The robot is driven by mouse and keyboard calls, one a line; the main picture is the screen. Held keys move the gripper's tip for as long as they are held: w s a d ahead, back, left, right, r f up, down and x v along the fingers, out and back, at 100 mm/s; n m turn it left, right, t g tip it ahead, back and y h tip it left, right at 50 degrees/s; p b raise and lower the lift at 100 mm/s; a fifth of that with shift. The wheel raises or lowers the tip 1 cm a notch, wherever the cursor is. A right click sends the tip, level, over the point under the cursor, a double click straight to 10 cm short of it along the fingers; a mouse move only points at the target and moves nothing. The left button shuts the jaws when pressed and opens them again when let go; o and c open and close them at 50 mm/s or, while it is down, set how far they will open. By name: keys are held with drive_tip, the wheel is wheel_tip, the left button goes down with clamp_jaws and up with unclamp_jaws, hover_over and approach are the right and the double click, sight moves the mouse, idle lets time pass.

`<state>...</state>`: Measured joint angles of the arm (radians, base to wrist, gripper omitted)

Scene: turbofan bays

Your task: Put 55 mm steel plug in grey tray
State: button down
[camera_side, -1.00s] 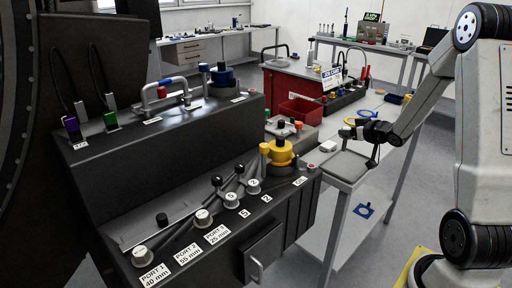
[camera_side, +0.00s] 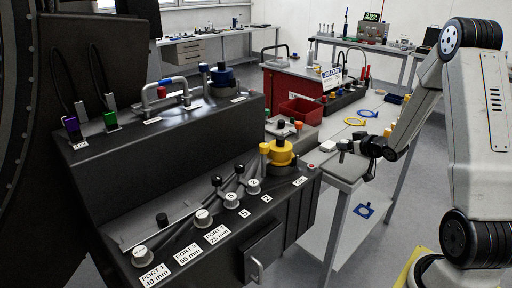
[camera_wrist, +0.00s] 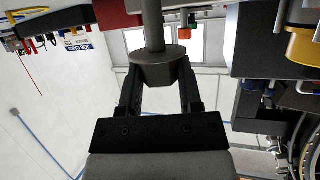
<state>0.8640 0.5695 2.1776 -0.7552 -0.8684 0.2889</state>
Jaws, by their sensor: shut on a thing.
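My gripper (camera_wrist: 158,92) is shut on a grey metal plug (camera_wrist: 158,68) with a wide tapered head and a thinner round shaft. No size mark is readable on it. In the side view my gripper (camera_side: 357,147) is at the right, low over the near end of the work table, and the plug is small and hard to make out there. A flat grey area (camera_side: 345,166) lies below the gripper; I cannot tell whether it is the grey tray or bare tabletop. The port labelled 55 mm (camera_side: 187,254) is on the dark console at the left.
A white block (camera_side: 328,146) is close left of the gripper. Yellow (camera_side: 355,121) and blue (camera_side: 368,113) rings lie behind it on the table. A red bin (camera_side: 300,111) stands further back. The console's yellow fitting (camera_side: 281,152) rises to the left.

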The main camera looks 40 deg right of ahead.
sight(344, 153)
drive_tip(key=shift+f, duration=1.65)
drive_tip(key=shift+f, duration=0.1)
drive_tip(key=shift+c, duration=1.4)
unclamp_jaws()
drive_tip(key=shift+f, duration=0.1)
drive_tip(key=shift+r, duration=0.2)
drive_tip(key=v, duration=1.2)
drive_tip(key=shift+a+f, duration=0.1)
